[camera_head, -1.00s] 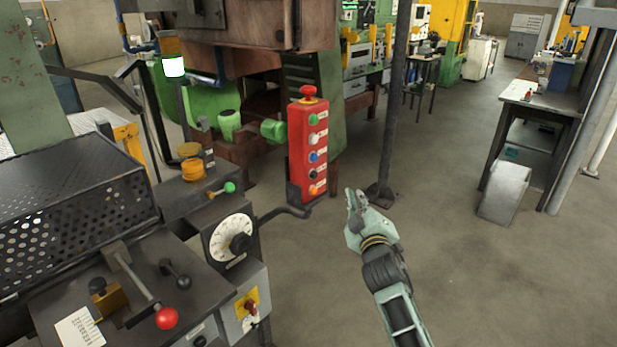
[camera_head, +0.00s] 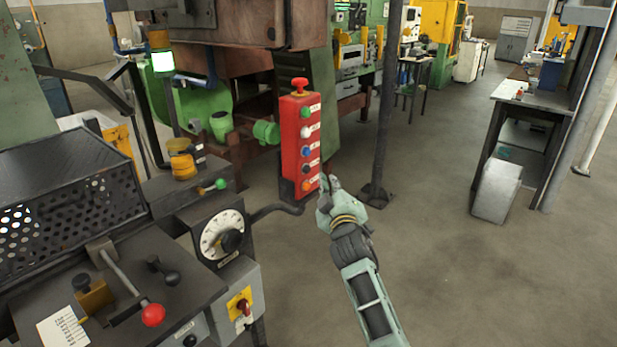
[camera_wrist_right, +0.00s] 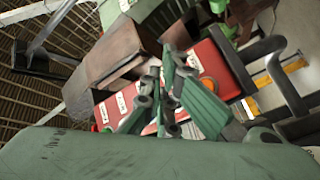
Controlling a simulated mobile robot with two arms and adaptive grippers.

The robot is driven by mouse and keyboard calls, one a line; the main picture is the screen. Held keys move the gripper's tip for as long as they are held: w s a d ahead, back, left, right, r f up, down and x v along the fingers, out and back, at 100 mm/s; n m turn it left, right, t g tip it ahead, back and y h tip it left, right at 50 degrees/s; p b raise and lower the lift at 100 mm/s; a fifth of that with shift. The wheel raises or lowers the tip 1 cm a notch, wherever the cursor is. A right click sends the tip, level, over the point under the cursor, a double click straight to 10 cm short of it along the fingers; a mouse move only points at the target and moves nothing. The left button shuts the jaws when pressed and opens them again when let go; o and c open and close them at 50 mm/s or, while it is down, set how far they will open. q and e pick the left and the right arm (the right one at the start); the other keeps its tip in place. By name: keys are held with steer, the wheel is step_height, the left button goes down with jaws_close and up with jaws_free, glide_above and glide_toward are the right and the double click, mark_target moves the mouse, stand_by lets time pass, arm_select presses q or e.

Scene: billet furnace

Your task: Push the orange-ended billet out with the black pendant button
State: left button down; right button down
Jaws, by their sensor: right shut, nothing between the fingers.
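The red pendant (camera_head: 300,148) hangs upright at the centre of the head view, with a red mushroom knob on top. Its buttons run downward green, white, blue, black and orange. The black button (camera_head: 307,169) is second from the bottom. My right gripper (camera_head: 326,188) is shut and empty, just right of the pendant's lower end; whether it touches cannot be told. In the right wrist view the closed fingers (camera_wrist_right: 165,95) lie in front of the red pendant (camera_wrist_right: 205,62) and hide part of it. The orange-ended billet cannot be made out. My left gripper is not in view.
A control console (camera_head: 150,285) with a red-knobbed lever and a white dial (camera_head: 222,234) stands at lower left. A dark post (camera_head: 382,110) stands behind my right gripper. A workbench (camera_head: 545,100) is at the right. The floor between is clear.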

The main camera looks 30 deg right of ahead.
mark_target(306, 169)
steer(key=shift+w+a+b, duration=0.2)
steer(key=shift+w, duration=0.3)
steer(key=shift+w+a+b, duration=0.15)
steer(key=shift+w+a, duration=0.05)
steer(key=shift+w, duration=0.3)
steer(key=shift+w, duration=0.15)
stand_by(0.7)
steer(key=shift+w+a, duration=0.15)
steer(key=shift+w, duration=0.1)
